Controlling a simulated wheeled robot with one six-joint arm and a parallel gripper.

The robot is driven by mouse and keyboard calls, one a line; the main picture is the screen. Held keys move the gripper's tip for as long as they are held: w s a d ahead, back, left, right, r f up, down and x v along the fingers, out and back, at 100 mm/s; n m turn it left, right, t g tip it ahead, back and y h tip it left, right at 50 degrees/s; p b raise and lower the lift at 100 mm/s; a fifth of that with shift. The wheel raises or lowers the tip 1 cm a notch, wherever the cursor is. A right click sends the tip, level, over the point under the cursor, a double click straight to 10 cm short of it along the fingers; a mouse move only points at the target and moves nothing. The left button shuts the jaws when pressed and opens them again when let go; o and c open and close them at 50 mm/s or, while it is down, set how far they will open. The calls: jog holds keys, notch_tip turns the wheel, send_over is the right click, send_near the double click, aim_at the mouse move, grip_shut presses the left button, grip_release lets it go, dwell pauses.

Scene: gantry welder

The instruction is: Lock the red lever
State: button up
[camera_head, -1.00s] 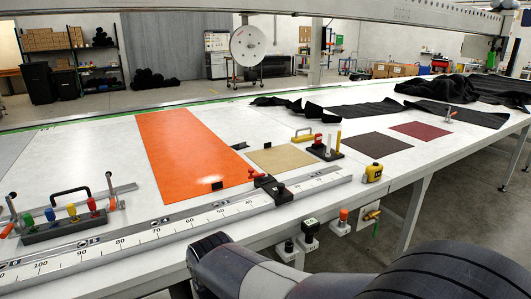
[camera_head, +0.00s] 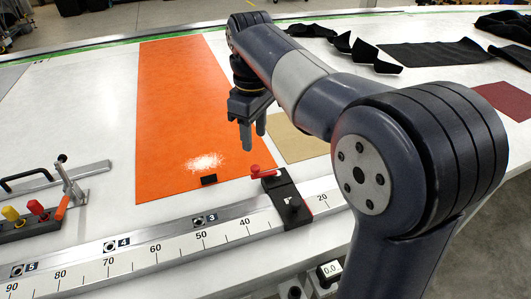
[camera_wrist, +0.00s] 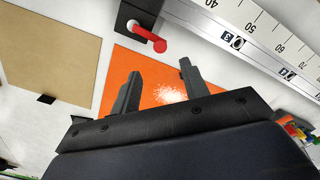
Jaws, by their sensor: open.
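The red lever (camera_head: 264,172) sits on a black clamp block (camera_head: 288,197) on the long ruler rail and points left in the head view, with a round red knob at its end. In the wrist view the lever (camera_wrist: 150,38) shows at the upper middle, on a pale pivot. My gripper (camera_head: 253,140) is open and empty, fingers pointing down above the orange sheet, just behind the lever. In the wrist view the fingertips (camera_wrist: 159,69) are apart, with the knob beyond them and not between them.
The ruler rail (camera_head: 160,246) runs along the table's front. An orange sheet (camera_head: 180,110) and tan sheet (camera_head: 298,146) lie flat behind it. A small black tab (camera_head: 208,180) lies near the lever. Toggle clamps with coloured handles (camera_head: 36,208) stand at left.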

aim_at(255, 167)
notch_tip(255, 167, down, 9)
jog(key=shift+f+b, duration=0.2)
jog(key=shift+b, duration=0.2)
grip_shut()
dwell(0.4)
